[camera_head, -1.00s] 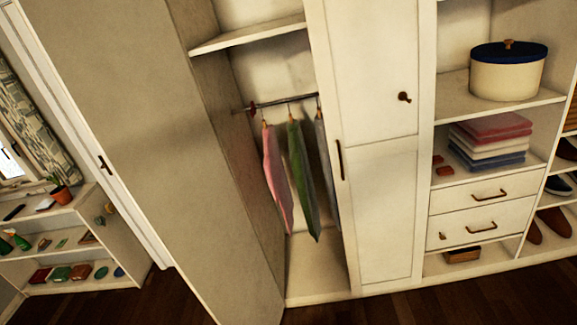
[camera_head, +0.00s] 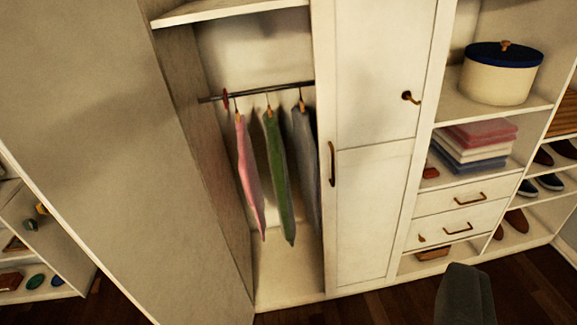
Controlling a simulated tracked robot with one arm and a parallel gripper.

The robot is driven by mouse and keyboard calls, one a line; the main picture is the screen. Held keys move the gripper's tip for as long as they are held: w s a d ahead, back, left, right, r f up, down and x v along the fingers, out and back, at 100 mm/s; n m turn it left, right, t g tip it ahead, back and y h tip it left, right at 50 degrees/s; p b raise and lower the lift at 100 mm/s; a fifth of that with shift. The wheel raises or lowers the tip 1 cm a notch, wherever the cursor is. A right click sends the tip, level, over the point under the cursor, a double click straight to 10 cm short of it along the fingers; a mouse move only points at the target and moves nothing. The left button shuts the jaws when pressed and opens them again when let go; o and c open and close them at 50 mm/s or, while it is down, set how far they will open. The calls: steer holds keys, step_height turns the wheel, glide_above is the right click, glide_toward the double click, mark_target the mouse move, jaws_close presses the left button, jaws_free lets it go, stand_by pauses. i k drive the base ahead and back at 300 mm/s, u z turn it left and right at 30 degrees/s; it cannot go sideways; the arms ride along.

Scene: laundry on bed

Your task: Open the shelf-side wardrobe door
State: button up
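The shelf-side wardrobe door (camera_head: 373,110) is a cream panelled door between the hanging space and the shelves, and it is shut. A dark upright bar handle (camera_head: 332,164) is on its left edge, and a small brass hook or knob (camera_head: 410,98) is at its upper right. Part of my gripper (camera_head: 465,297) shows as a dark grey shape at the bottom right, apart from the door. Its fingertips are not clearly visible, so I cannot tell whether it is open or shut.
The other wardrobe door (camera_head: 110,150) stands open and fills the left side. Pink, green and grey clothes (camera_head: 276,172) hang from a rail (camera_head: 256,92). Shelves at the right hold a blue-lidded box (camera_head: 500,75), folded cloths (camera_head: 478,140), drawers and shoes. Dark floor (camera_head: 380,308) lies in front.

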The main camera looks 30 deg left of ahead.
mark_target(380, 66)
steer(key=u, duration=0.15)
steer(key=i, duration=1)
steer(key=z, duration=0.1)
